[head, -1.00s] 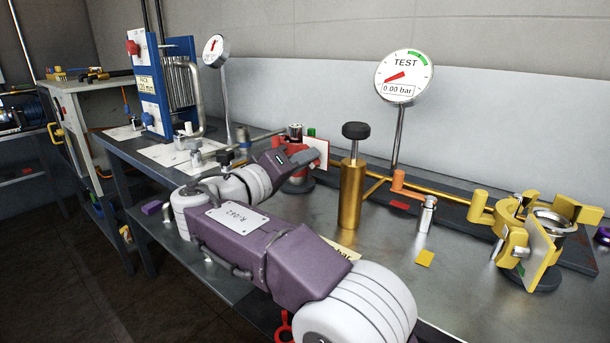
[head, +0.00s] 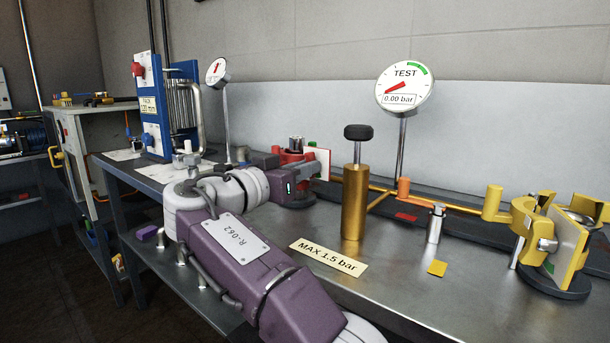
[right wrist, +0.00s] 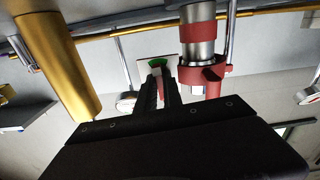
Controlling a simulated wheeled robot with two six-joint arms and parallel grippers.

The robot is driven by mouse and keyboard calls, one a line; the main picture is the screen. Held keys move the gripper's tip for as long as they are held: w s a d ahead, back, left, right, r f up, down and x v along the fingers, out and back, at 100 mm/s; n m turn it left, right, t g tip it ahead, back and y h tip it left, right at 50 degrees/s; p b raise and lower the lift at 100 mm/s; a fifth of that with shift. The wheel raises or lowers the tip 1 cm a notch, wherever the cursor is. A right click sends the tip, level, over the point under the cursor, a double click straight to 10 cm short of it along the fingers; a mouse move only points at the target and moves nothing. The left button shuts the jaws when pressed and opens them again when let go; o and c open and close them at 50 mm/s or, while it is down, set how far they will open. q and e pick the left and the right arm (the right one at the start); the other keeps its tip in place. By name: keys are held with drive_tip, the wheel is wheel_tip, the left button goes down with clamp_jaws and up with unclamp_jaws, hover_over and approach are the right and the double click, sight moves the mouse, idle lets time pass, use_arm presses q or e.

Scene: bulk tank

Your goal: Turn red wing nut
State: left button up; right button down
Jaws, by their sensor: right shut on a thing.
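The red clamp fitting (head: 291,158) stands on the bench left of the brass cylinder. In the right wrist view its red body (right wrist: 205,75) is just right of the fingers. My right gripper (head: 303,183) is at the front of this fitting. In the right wrist view its two dark fingers (right wrist: 160,94) are close together with a narrow red piece, the red wing nut (right wrist: 160,89), between them. The gripper is shut on it. Most of the wing nut is hidden by the fingers. A white plate (head: 322,160) with a green part is behind the fingers. My left gripper is not in view.
A brass cylinder with a black knob (head: 354,200) stands close right of my gripper. A TEST gauge (head: 405,86) reads 0.00 bar. A yellow clamp (head: 540,235) is at the right. A MAX 1.5 bar label (head: 328,256) lies at the bench front.

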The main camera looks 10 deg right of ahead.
drive_tip(key=shift+r+m, duration=0.1)
drive_tip(key=shift+m, duration=0.3)
drive_tip(key=c, duration=1.8)
unclamp_jaws()
drive_tip(key=shift+o, duration=0.2)
drive_tip(key=p+v, duration=0.2)
drive_tip(key=v, duration=0.7)
